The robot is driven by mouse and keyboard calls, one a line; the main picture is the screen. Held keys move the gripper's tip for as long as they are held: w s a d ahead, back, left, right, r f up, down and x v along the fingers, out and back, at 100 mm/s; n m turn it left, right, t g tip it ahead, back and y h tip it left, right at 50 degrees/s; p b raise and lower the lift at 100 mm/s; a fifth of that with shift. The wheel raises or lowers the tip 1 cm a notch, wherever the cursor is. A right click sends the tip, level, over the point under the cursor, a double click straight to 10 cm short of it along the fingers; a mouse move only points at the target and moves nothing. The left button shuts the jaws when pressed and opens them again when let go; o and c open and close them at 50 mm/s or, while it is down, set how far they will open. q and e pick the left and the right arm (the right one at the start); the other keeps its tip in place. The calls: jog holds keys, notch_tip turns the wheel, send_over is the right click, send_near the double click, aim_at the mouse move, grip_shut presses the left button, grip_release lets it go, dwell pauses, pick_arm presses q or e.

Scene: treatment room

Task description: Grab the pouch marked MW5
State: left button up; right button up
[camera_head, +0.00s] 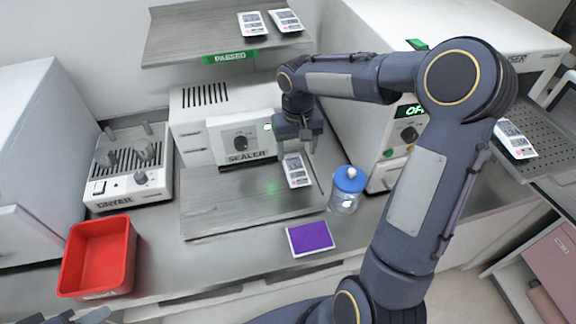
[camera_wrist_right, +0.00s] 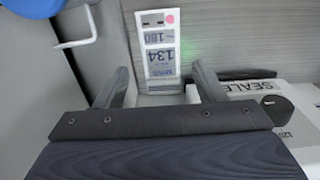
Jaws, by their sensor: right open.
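A white pouch (camera_head: 297,170) with a printed label lies on the grey work plate in front of the sealer. In the right wrist view the pouch (camera_wrist_right: 160,45) shows a large 134, a 180 and a pink dot; I cannot read its small marking for certain. My right gripper (camera_head: 299,146) is open just above and behind the pouch, its fingers on either side of the pouch's near end in the wrist view, with nothing between them that I can see held. Two more pouches (camera_head: 252,23) (camera_head: 286,20) lie on the upper shelf; their markings are unreadable. Part of my left gripper (camera_head: 85,317) shows at the bottom left.
The sealer (camera_head: 225,120) stands behind the plate. A blue-lidded jar (camera_head: 346,190) and a purple pad (camera_head: 310,238) are close by on the right and front. A red bin (camera_head: 98,255) and a dryer (camera_head: 130,165) stand left. Another pouch (camera_head: 515,138) lies on a perforated tray.

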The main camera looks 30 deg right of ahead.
aim_at(296, 168)
notch_tip(296, 168, down, 7)
jog(key=shift+w+r+p, duration=0.1)
jog(key=shift+p, duration=0.65)
jog(key=c, duration=0.7)
jog(key=shift+c, duration=0.2)
